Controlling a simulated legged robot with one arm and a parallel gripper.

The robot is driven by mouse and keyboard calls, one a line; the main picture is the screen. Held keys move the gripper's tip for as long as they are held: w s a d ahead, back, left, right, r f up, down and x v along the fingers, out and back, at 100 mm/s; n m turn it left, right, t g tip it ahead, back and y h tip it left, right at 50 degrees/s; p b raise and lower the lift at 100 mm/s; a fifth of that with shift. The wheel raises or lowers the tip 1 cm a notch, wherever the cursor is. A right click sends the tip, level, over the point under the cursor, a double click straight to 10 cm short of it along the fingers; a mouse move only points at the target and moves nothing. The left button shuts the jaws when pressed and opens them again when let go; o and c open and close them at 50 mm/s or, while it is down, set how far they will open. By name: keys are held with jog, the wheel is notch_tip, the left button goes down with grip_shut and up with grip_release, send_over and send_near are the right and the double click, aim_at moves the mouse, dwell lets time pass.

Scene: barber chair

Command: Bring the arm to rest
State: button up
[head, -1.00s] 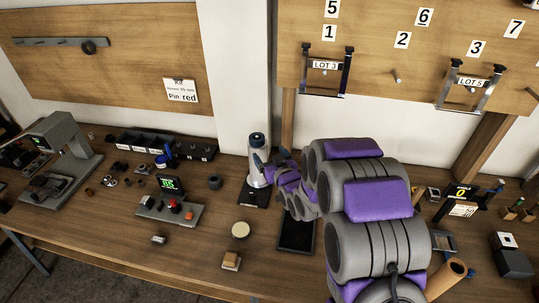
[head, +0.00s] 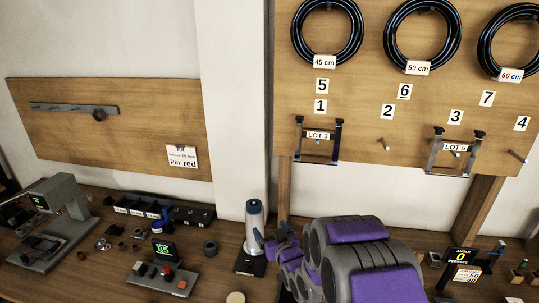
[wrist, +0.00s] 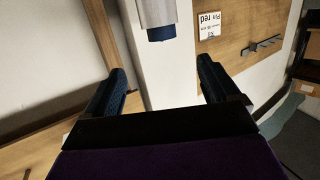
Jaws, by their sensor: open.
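My gripper (wrist: 160,88) is open in the wrist view, its two dark blue fingers spread wide with nothing between them. Beyond the fingers is a white wall column, with the lower end of a grey and blue cylinder at the top. In the head view my grey and purple arm reaches up from the lower right over the workbench (head: 110,278). My gripper (head: 262,240) is small there, beside the grey cylinder device (head: 255,222); I cannot tell whether they touch.
A peg board (head: 400,110) with black hose coils and numbered labels hangs behind the arm. On the bench at left are a grey press (head: 62,225), a small parts tray (head: 158,210) and a green display box (head: 165,262). An angle display (head: 462,257) stands at right.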

jog(key=s+d+r+m+g+h, duration=0.15)
jog(key=s+d+g, duration=0.3)
jog(key=s, duration=0.55)
jog(key=s+d+r+m+g+h, duration=0.1)
jog(key=s+d+r+g+h, duration=0.3)
jog(key=s, duration=0.6)
jog(key=s+d+f+m+g+h, duration=0.1)
jog(key=s+d+g, duration=0.3)
jog(key=s, duration=0.6)
jog(key=s+r+g, duration=0.2)
jog(key=s, duration=0.7)
jog(key=s+r+g, duration=0.1)
jog(key=s+g, duration=0.1)
jog(key=s, duration=0.8)
jog(key=shift+d+r+m+y, duration=0.35)
jog(key=shift+d+r, duration=0.05)
jog(key=shift+d, duration=0.05)
